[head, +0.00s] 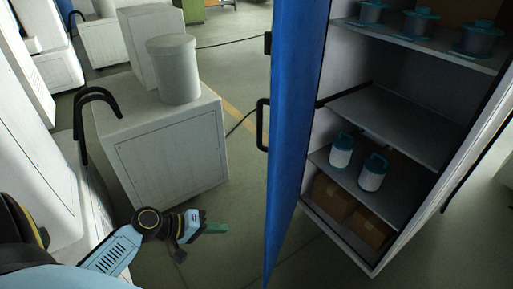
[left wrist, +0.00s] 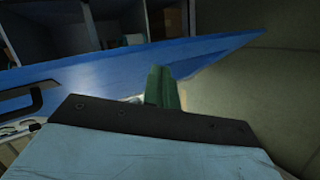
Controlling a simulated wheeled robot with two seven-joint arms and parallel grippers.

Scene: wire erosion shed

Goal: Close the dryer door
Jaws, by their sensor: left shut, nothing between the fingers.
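The dryer is a tall white cabinet with its blue door (head: 296,130) standing wide open, seen nearly edge-on in the head view. A black handle (head: 262,124) is on the door's left side. In the left wrist view the blue door (left wrist: 190,55) crosses the upper part, with its handle (left wrist: 22,104) at the far left. My left gripper (head: 222,228) is low and left of the door, apart from it in the head view. Its green fingers (left wrist: 161,88) are shut and empty, pointing toward the door. My right gripper is not in view.
Inside the cabinet, shelves (head: 400,122) hold several spools, two white bottles with teal caps (head: 342,150) and brown boxes (head: 332,196). A white machine cabinet (head: 172,160) with a grey drum (head: 174,70) stands at left. Open floor (head: 240,190) lies between it and the door.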

